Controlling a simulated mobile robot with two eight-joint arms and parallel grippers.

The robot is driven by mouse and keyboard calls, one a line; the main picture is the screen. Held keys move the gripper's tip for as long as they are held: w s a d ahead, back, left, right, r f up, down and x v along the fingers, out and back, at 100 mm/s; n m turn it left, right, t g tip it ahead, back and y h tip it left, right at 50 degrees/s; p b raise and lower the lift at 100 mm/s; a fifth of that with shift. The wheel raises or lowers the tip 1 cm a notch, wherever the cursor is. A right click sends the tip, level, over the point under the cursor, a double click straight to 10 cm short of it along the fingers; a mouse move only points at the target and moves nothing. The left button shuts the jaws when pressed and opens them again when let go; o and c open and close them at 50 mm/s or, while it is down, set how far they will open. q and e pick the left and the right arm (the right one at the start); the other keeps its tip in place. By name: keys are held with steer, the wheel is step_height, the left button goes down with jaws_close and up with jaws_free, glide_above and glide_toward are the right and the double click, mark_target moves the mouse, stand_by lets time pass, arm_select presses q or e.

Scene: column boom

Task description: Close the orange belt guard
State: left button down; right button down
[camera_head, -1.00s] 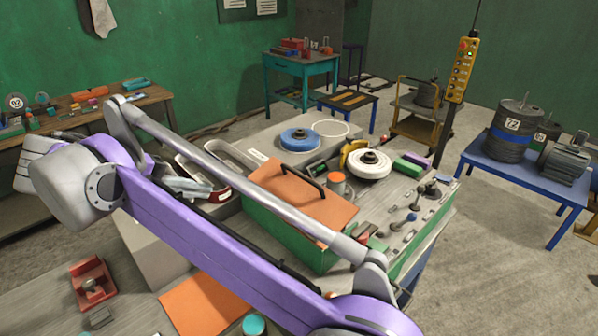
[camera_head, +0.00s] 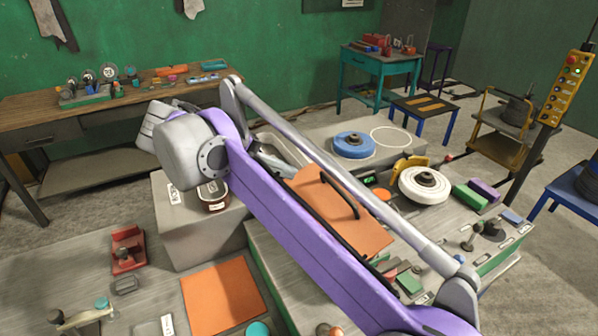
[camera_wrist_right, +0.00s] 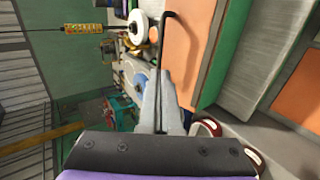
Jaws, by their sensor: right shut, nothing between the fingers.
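The orange belt guard (camera_head: 318,200) is a flat orange panel with a black bar handle (camera_head: 342,196), on the green-sided machine. My purple arm crosses in front of its lower left part. I cannot tell how far it is swung open. My right gripper (camera_head: 275,160) is partly hidden behind my arm, close to the guard's upper left edge. In the right wrist view its fingers (camera_wrist_right: 158,82) are together and empty. The black handle (camera_wrist_right: 165,40) shows just beyond the tips, with the orange panel (camera_wrist_right: 188,28) beside it; contact is unclear. My left gripper is not in view.
A blue disc (camera_head: 353,144) and a white wheel (camera_head: 424,184) sit behind and right of the guard. A flat orange square (camera_head: 222,295) lies on the front bench. A red-rimmed container (camera_head: 213,195) stands on the grey block left of my arm.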

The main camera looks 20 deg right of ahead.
mark_target(336, 188)
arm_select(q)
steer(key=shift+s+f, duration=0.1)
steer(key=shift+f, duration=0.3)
arm_select(e)
steer(key=x, duration=1.2)
